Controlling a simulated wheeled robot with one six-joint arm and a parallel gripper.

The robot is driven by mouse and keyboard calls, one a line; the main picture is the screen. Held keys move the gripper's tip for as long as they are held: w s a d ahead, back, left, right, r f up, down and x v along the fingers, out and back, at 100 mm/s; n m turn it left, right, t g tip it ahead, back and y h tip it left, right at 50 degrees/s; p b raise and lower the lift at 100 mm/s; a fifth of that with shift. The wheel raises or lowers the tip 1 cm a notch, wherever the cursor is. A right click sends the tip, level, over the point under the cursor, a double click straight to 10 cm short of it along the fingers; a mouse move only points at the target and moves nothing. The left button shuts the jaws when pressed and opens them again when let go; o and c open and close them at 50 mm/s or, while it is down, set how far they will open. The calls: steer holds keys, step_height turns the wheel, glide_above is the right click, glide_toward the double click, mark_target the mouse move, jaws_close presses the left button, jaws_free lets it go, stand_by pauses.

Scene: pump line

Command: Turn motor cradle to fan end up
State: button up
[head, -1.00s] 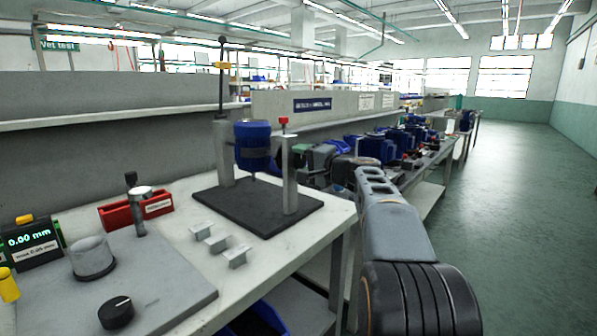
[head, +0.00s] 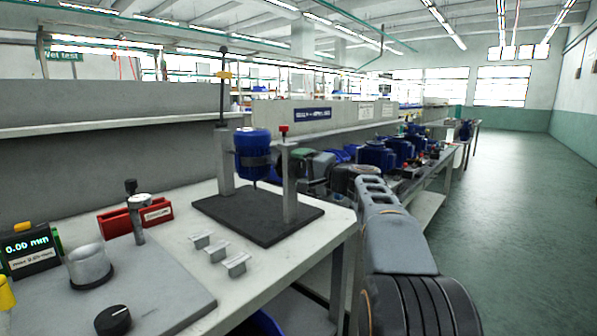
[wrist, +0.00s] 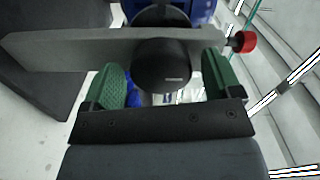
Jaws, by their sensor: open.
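The blue motor (head: 253,147) sits upright in the motor cradle, held by a dark band between two grey posts, with a thin tip pointing down. The right post (head: 290,185) has a red knob (head: 284,129) on top. In the wrist view that post (wrist: 60,52) runs across the picture, with its red knob (wrist: 243,42) at the right and the blue motor behind. A dark round knob (wrist: 163,66) stands on the post's near side. My gripper (wrist: 163,75) is open, its green fingers on either side of this knob. Whether they touch it I cannot tell.
The cradle's black base plate (head: 240,222) stands on a white bench (head: 330,232). Several small metal blocks (head: 217,252), a red holder (head: 155,214) and a gauge display (head: 32,250) lie nearer. More blue motors (head: 376,155) line the far bench. The floor (head: 510,220) at right is clear.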

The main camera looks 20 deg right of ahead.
steer(key=shift+s+d, duration=0.25)
steer(key=shift+s, duration=0.05)
steer(key=p+v, duration=0.1)
steer(key=v, duration=1.2)
steer(key=shift+a+r, duration=0.1)
steer(key=shift+a, duration=0.05)
